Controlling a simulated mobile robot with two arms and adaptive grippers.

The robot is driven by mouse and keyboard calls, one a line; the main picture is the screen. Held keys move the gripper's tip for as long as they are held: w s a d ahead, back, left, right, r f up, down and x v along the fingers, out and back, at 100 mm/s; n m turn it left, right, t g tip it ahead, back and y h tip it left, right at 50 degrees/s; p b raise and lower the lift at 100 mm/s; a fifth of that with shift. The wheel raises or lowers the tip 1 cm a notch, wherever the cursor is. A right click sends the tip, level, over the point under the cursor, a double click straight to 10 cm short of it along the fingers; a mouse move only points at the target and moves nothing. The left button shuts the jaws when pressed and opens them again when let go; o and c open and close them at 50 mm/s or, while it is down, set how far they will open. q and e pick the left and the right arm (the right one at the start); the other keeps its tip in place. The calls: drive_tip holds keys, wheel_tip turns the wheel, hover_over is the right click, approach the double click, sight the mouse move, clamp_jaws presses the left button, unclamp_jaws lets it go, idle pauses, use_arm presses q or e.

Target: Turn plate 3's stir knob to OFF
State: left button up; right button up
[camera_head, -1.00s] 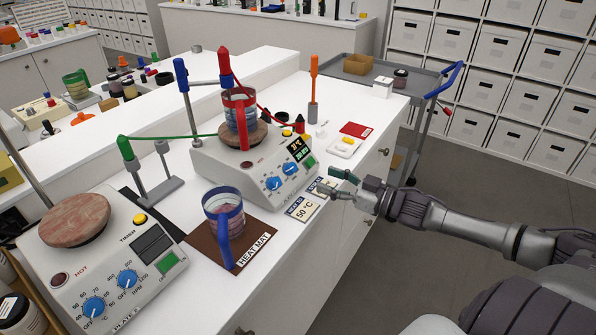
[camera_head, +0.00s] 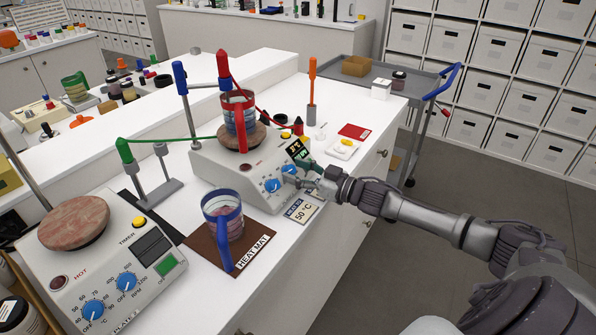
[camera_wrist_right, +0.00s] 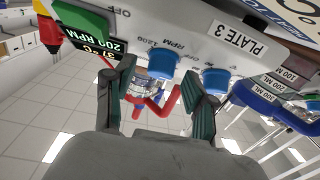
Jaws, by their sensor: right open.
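Plate 3 (camera_head: 208,163) stands on the white bench with two blue knobs on its sloped front. The stir knob (camera_head: 289,170), beside the RPM marking, is the right-hand one and is partly hidden by my fingers. The heat knob (camera_head: 271,186) is to its left. My right gripper (camera_head: 302,176) is open at the stir knob. In the wrist view the picture is inverted; the stir knob (camera_wrist_right: 164,61) lies just beyond and between the fingertips (camera_wrist_right: 159,76). I cannot tell whether they touch it. The display (camera_wrist_right: 100,48) reads 37 °C and 200 RPM. My left gripper is out of view.
A red-handled beaker (camera_head: 238,115) sits on plate 3's top. A blue-handled beaker (camera_head: 226,222) stands on the brown heat mat (camera_head: 207,246) in front. Another hot plate (camera_head: 112,250) is at left. A 50 °C card (camera_head: 303,212) lies below my gripper.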

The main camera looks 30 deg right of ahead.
clamp_jaws()
drive_tip(key=n+y, duration=0.1)
drive_tip(key=n+g+b, duration=0.1)
drive_tip(key=n, duration=0.1)
drive_tip(key=n+g+y+b, duration=0.1)
drive_tip(key=shift+w+d+y, duration=0.15)
drive_tip(key=shift+d+y, duration=0.1)
drive_tip(key=shift+y, duration=0.05)
drive_tip(key=shift+w+d+r+n+g+y+b, duration=0.1)
drive_tip(key=shift+n+g+y+b, duration=0.45)
drive_tip(key=shift+n+g, duration=0.9)
drive_tip(key=shift+w+r+n+g+y+b, duration=0.15)
drive_tip(key=shift+n+g+y, duration=0.6)
drive_tip(key=shift+n, duration=1.3)
drive_tip(key=shift+s+f, duration=0.1)
drive_tip(key=shift+s, duration=0.05)
unclamp_jaws()
